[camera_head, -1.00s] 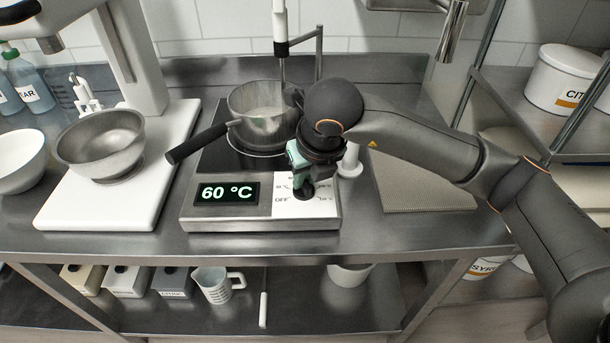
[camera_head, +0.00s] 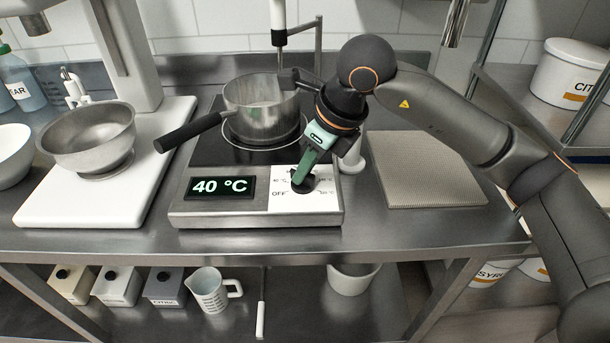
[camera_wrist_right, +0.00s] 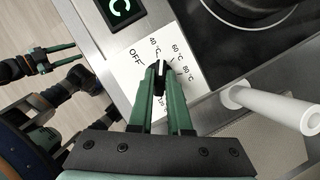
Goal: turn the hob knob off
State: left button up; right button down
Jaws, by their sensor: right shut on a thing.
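The hob (camera_head: 255,207) stands on the steel counter, and its display (camera_head: 220,187) reads 40 °C. Its black knob (camera_head: 305,187) sits on a white dial panel marked OFF and with temperatures. My right gripper (camera_head: 299,178) is shut on the knob from above and partly hides it. In the right wrist view, its green fingers (camera_wrist_right: 160,78) flank the knob (camera_wrist_right: 160,70), whose white mark points near the 40 °C label, to the right of OFF. My left gripper (camera_wrist_right: 48,58) shows only in the right wrist view, at the left, with its fingers apart and empty.
A steel saucepan (camera_head: 262,110) stands on the hob plate, its black handle reaching left. A metal bowl (camera_head: 88,138) on a white stand (camera_head: 95,210) is at left. A white upright piece (camera_head: 352,150) stands close to the right of my gripper. A beige mat (camera_head: 425,170) lies further right.

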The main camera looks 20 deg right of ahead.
jog(key=n+g, duration=0.1)
jog(key=n, duration=0.1)
jog(key=shift+w+n+y+b, duration=0.1)
jog(key=shift+n+y+b, duration=0.25)
jog(key=shift+n+y, duration=0.05)
jog(key=n+g, duration=0.1)
jog(key=n, duration=0.2)
jog(key=n+g, duration=0.1)
jog(key=n, duration=0.2)
jog(key=shift+w+d+y, duration=0.1)
jog(key=shift+y, duration=0.3)
jog(key=shift+n+g+p, duration=0.3)
jog(key=shift+n+g, duration=0.2)
jog(key=shift+n, duration=0.7)
jog(key=c, duration=0.9)
grip_release()
jog(key=shift+o, duration=0.2)
jog(key=v, duration=1.2)
jog(key=shift+r+p, duration=0.3)
jog(key=shift+p, duration=0.15)
